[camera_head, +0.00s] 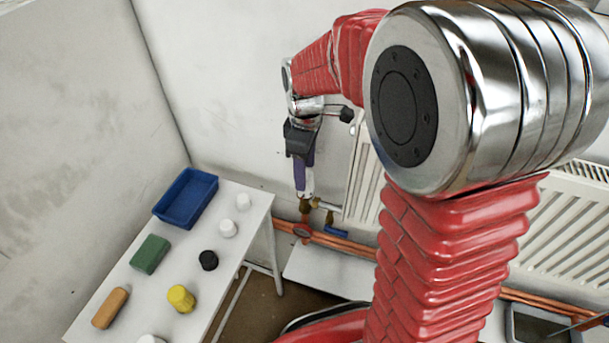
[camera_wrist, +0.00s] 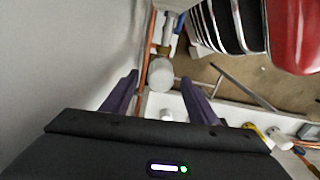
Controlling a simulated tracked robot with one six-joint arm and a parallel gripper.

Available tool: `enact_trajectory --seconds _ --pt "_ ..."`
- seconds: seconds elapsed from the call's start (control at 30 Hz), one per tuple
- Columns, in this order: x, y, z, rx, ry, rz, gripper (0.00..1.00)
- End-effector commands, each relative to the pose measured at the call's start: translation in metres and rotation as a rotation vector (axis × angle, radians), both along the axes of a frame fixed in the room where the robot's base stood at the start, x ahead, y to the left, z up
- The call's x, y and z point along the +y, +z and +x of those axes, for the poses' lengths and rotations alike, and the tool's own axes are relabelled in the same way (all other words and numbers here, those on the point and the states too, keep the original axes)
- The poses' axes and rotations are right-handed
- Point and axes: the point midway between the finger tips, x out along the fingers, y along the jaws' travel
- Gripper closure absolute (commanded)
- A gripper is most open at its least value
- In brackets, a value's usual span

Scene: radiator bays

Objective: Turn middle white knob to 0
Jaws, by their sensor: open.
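A round white knob (camera_wrist: 161,74) shows in the wrist view, on a brass-collared valve by the wall. My gripper (camera_wrist: 160,82) is open, with one purple finger on each side of the knob. I cannot tell whether either finger touches it. In the head view my gripper (camera_head: 304,188) points down just above the brass valve (camera_head: 305,206) at the left end of a radiator; the knob is mostly hidden by the fingers there. No dial marks are readable. I cannot tell from these views whether this is the middle knob.
A white table (camera_head: 185,262) at left holds a blue tray (camera_head: 168,212), a green block (camera_head: 151,254), an orange block (camera_head: 110,307), a yellow piece (camera_head: 181,298), a black cap (camera_head: 208,260) and loose white caps (camera_head: 228,228). Copper pipes (camera_head: 345,243) and a radiator (camera_head: 365,180) line the wall.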

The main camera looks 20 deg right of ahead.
Motion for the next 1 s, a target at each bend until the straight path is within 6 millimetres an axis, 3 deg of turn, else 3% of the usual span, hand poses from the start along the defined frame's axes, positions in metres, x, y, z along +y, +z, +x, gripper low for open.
enact_trajectory --seconds 0.3,0.53,0.7,1.0 --pt "0.000 0.058 0.002 -0.004 0.000 0.000 0.46" --pt "0.000 0.091 0.002 -0.003 0.000 -0.001 0.46" --pt "0.000 0.101 0.001 -0.002 0.000 -0.001 0.46" --pt "0.000 0.102 0.001 -0.001 0.000 -0.001 0.46"
